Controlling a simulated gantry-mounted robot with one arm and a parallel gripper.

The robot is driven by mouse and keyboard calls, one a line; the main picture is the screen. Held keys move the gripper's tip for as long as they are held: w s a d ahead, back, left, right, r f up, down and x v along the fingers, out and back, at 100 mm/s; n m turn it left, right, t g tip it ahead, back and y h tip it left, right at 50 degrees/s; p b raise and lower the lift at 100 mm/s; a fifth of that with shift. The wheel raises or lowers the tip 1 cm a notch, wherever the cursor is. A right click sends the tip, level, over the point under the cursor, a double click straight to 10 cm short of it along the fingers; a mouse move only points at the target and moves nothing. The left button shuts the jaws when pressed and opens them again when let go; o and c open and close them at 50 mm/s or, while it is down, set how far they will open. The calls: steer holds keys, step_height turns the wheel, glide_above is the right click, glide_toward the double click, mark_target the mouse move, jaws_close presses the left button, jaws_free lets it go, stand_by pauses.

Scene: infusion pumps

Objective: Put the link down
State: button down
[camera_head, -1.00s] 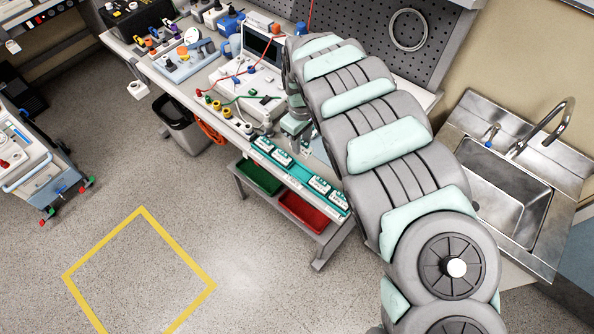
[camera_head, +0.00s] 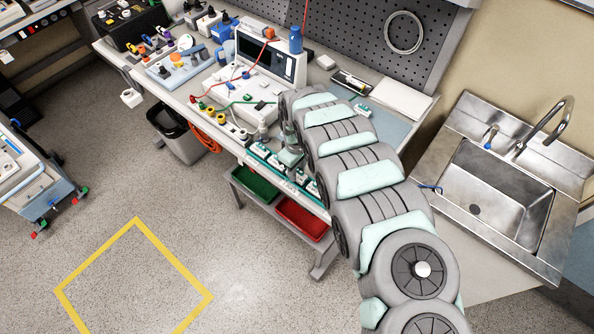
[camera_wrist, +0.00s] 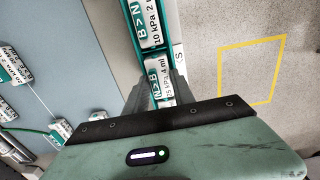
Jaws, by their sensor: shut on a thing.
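My gripper shows in the wrist view (camera_wrist: 150,98) with its grey fingers shut on a white link (camera_wrist: 162,76) marked N>B and 4 ml. The held link is over or in the teal rack (camera_wrist: 127,28); I cannot tell whether it touches the rack's floor. Another white link (camera_wrist: 148,22) marked B>N and 10 kPa sits in the rack just beyond it. In the head view my gripper (camera_head: 289,156) is at the rack along the bench's front edge, and my arm hides part of the rack. A separate link (camera_head: 362,110) lies on the bench behind my arm.
More links (camera_wrist: 14,66) with a thin tube lie on the blue-grey mat (camera_wrist: 80,60). Green (camera_head: 255,184) and red (camera_head: 302,217) bins sit below. A sink (camera_head: 498,190) is at right.

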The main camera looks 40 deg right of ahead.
steer(key=shift+f, duration=0.4)
steer(key=shift+f, duration=0.15)
steer(key=c, duration=1.1)
jaws_free()
steer(key=shift+o, duration=0.2)
step_height(320, 180, up, 12)
steer(key=p, duration=0.2)
steer(key=shift+w, duration=0.1)
